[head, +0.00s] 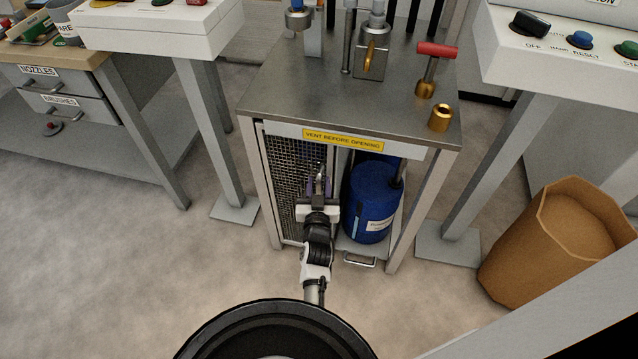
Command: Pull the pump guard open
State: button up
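The pump guard (283,170) is a wire-mesh panel at the left of the cabinet front, under a yellow "VENT BEFORE OPENING" label (343,140). The right part of the front is uncovered and shows a blue canister (371,203) with a white label. My gripper (320,183) is in front of the cabinet, at the right edge of the mesh, left of the canister. Its fingers point at the cabinet and are small in view. I cannot tell whether they touch the guard or hold anything. My wrist hides the guard's lower right part.
The metal cabinet top (300,85) carries a red-handled valve (437,50) and brass fittings. A tray handle (360,262) sticks out low at the front. A brown bin (560,240) stands right. Pedestals flank the cabinet. The floor (130,260) at front left is clear.

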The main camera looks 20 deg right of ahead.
grip_shut()
jog(key=shift+s+p, duration=0.15)
jog(key=shift+p, duration=0.35)
